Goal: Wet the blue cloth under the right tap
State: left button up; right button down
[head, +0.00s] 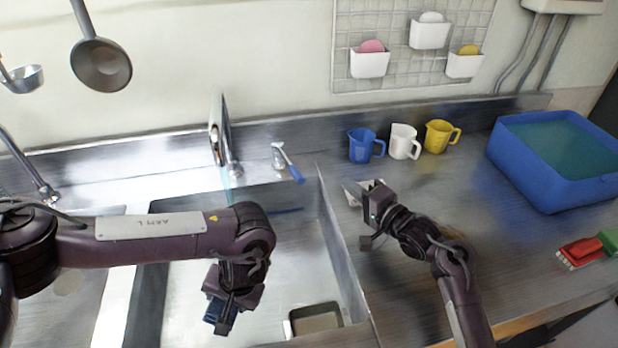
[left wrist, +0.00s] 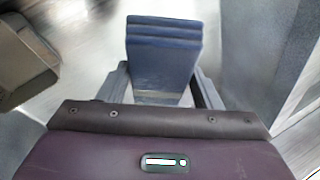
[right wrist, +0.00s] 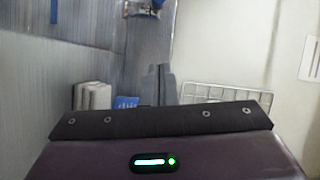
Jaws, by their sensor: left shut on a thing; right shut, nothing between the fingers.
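The blue cloth (head: 217,322) is held low over the right sink by my left gripper (head: 225,312). In the left wrist view the cloth (left wrist: 163,50) is a folded block between the fingers (left wrist: 162,85). The right tap (head: 220,140) stands at the sink's back edge, with a blue-handled lever (head: 290,165) to its right. A thin pale-blue streak, like running water (head: 226,183), drops from it, and my left arm hides its lower part. The cloth is in front of the streak, apart from it. My right gripper (head: 368,212) is shut and empty over the counter right of the sink.
Blue (head: 360,146), white (head: 403,142) and yellow (head: 438,136) mugs stand at the back of the counter. A brown-rimmed box (head: 316,318) sits at the sink's front. The left tap (head: 30,170) is at far left.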

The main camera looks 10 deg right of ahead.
pick_arm(q)
jog(key=shift+s+r+p, duration=0.1)
jog(key=shift+r+p, duration=0.4)
jog(key=shift+r, duration=0.15)
jog(key=shift+d+r+p, duration=0.1)
jog(key=shift+r+p, duration=0.35)
jog(key=shift+p, duration=0.05)
jog(key=shift+s+r, duration=0.1)
jog(key=shift+r, duration=0.15)
pick_arm(e)
jog(key=w+a+f, duration=0.1)
jog(key=w+a, duration=0.6)
jog(key=shift+a, duration=0.35)
